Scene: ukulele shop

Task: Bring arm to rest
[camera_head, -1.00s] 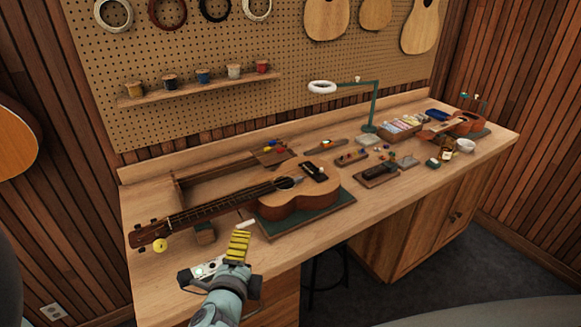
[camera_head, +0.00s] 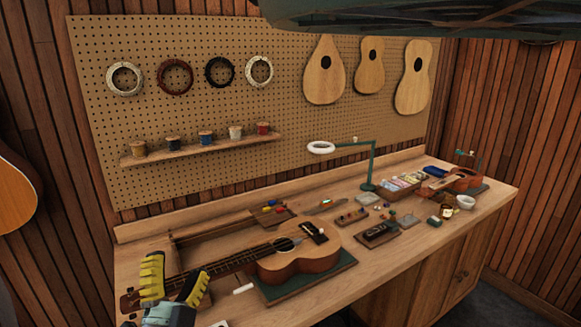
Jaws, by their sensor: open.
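My gripper (camera_head: 176,284) is at the lower left in the head view, with its two yellow-padded fingers spread apart and pointing up. I cannot tell how far the gripper is from the neck.
The workbench (camera_head: 370,262) runs along a pegboard (camera_head: 290,95). A small white piece (camera_head: 243,288) lies near the front. A dark green shape hangs across the top.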

